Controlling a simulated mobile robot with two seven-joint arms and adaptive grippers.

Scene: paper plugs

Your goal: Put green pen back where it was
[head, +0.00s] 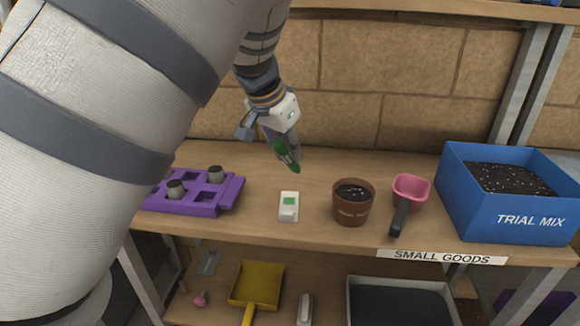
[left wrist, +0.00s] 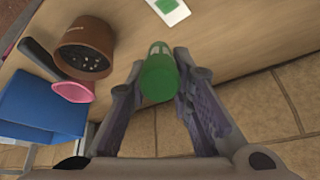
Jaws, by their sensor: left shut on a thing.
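The green pen (head: 284,152) is held in my left gripper (head: 287,148) above the wooden shelf, near its back wall, and its tip slants down to the right. In the left wrist view, one rounded end of the green pen (left wrist: 158,76) shows between the two fingers of my left gripper (left wrist: 160,90). My right gripper is in neither view.
A purple tray (head: 226,197) with grey plugs stands left. A brown pot of dark soil (head: 352,210), a pink scoop (head: 411,190) and a blue TRIAL MIX bin (head: 470,207) stand right. A yellow dustpan (head: 257,283) lies on the lower shelf. Shelf space beneath the pen is clear.

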